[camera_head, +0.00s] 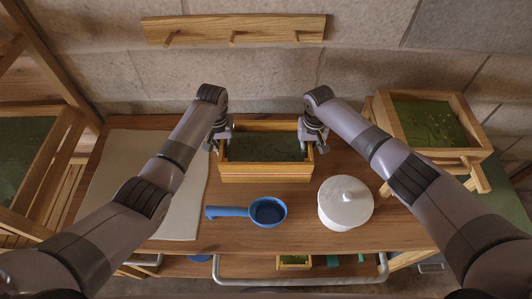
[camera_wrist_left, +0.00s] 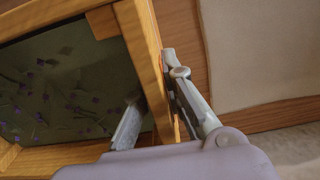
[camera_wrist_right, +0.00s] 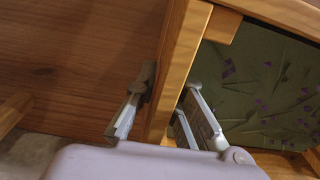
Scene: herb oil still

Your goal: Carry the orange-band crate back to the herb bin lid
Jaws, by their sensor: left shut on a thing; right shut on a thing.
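A wooden crate (camera_head: 265,173) with a dark green inside stands at the middle back of the wooden table; an orange-yellow stripe seems to run along its front. My left gripper (camera_head: 217,140) is shut on its left wall. In the left wrist view the fingers (camera_wrist_left: 155,105) sit either side of that wall, over purple-flecked herbs. My right gripper (camera_head: 316,138) is shut on the right wall, and its fingers (camera_wrist_right: 165,110) straddle it in the right wrist view. Whether the crate touches the table is hard to tell. I cannot make out which surface is the herb bin lid.
A blue pan (camera_head: 268,212) and a white lidded pot (camera_head: 345,204) stand in front of the crate. A pale cloth (camera_head: 145,185) lies left. Another green-filled crate (camera_head: 465,112) stands right, and a wooden bin (camera_head: 58,165) stands far left. A peg rail (camera_head: 235,29) is on the wall.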

